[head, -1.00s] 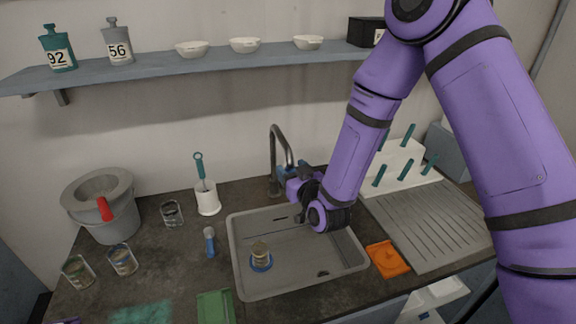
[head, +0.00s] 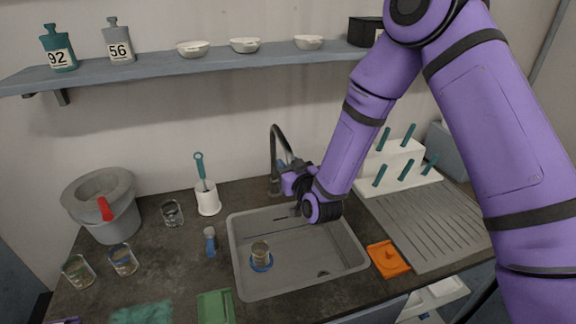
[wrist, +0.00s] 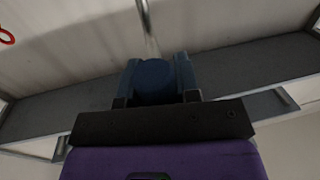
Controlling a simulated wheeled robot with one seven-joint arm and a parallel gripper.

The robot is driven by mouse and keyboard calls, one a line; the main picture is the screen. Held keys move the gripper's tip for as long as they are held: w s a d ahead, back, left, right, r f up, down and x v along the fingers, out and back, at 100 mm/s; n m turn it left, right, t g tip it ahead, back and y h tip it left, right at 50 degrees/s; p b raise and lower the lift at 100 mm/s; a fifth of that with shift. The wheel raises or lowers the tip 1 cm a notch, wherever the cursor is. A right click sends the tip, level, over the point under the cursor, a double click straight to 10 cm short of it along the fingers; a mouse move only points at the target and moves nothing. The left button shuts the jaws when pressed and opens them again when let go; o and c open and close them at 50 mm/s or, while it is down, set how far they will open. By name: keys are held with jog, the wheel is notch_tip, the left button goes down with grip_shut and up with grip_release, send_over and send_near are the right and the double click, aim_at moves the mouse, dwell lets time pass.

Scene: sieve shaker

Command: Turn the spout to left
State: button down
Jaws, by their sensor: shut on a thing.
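The dark metal spout (head: 274,148) rises behind the sink and arches over toward the right of the picture. My gripper (head: 286,167) is at the spout's downturned end, which it largely hides in the head view. In the wrist view the two blue fingers of my gripper (wrist: 155,82) are closed around a dark blue rounded piece at the spout's end. The grey spout tube (wrist: 147,28) runs up from between them. The exact contact is too dark to make out.
The sink (head: 238,262) lies below my gripper, with a small jar on a blue base (head: 261,257) in it. A white holder with a brush (head: 207,199) stands left of the spout. A white rack with teal pegs (head: 398,160) and a drainboard (head: 425,222) are at right.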

jog(key=a+m+t+h, duration=0.1)
jog(key=a+m+h, duration=0.2)
jog(key=a, duration=0.6)
jog(key=shift+a+h, duration=0.4)
jog(key=shift+h, duration=0.3)
jog(key=c, duration=0.8)
grip_release()
jog(key=s, duration=0.3)
jog(key=s+d, duration=0.1)
jog(key=s, duration=0.3)
jog(key=s+d, duration=0.1)
jog(key=s, duration=0.2)
jog(key=shift+s, duration=0.3)
jog(key=shift+a, duration=0.1)
